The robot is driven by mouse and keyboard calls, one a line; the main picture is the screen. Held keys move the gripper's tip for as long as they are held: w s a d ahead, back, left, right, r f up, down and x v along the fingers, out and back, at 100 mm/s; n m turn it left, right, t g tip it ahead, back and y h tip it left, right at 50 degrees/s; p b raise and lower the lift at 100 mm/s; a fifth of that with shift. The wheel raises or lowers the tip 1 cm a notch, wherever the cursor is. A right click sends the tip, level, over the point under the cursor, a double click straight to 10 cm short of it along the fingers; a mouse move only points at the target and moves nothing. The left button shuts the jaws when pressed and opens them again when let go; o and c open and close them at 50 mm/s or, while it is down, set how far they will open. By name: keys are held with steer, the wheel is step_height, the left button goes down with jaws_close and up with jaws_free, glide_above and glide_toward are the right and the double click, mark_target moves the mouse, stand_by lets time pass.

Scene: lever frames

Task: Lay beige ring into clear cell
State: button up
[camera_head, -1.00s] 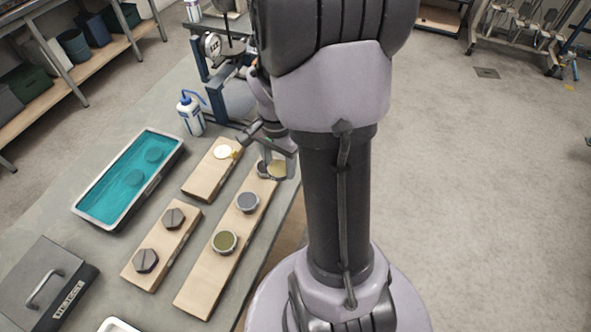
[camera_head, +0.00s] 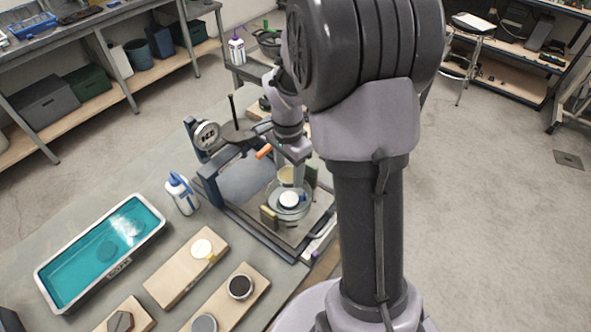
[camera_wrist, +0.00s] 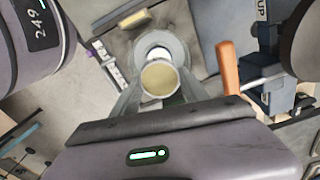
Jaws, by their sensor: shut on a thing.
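The beige ring (camera_wrist: 160,80) is round, with a pale rim and a tan-yellow face. My gripper (camera_wrist: 159,88) is shut on it. In the head view the beige ring (camera_head: 287,175) shows between the fingers of my gripper (camera_head: 292,172), just above and behind the clear cell in the picture. The clear cell (camera_head: 302,212) is a round, see-through vessel on the press base, with a white disc (camera_head: 289,200) inside. In the wrist view the clear cell (camera_wrist: 178,45) lies beyond the ring, which covers its near part. The ring appears raised above the cell.
The blue press frame (camera_head: 211,192) with a dial gauge (camera_head: 206,136) surrounds the cell on the left. An orange handle (camera_wrist: 228,68) stands right of the ring.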

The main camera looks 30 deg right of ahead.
mark_target(289, 199)
steer(key=shift+a+f+b, duration=0.2)
steer(key=shift+f+b, duration=0.2)
steer(key=shift+f, duration=0.15)
step_height(289, 199, down, 7)
steer(key=b, duration=0.6)
steer(key=shift+d+f, duration=0.15)
steer(key=shift+f, duration=0.05)
steer(key=shift+f, duration=0.15)
steer(key=o, duration=1.7)
steer(key=shift+c, duration=0.2)
step_height(289, 199, up, 18)
steer(key=f+p, duration=0.1)
steer(key=p, duration=0.5)
steer(key=s+a+r+n+t+y+b, duration=0.1)
steer(key=s+a+r+n+t+b, duration=0.1)
steer(key=s+a+n, duration=0.4)
steer(key=s+a+r+n+t+y+b, duration=0.1)
steer(key=s+a+n+t+b, duration=0.2)
steer(key=s+a, duration=0.7)
steer(key=s+n, duration=0.1)
steer(key=n, duration=0.1)
steer(key=shift+s+a+r+n+t, duration=0.2)
steer(key=shift+a+r+n+t, duration=0.05)
steer(key=shift+r+n+t, duration=0.15)
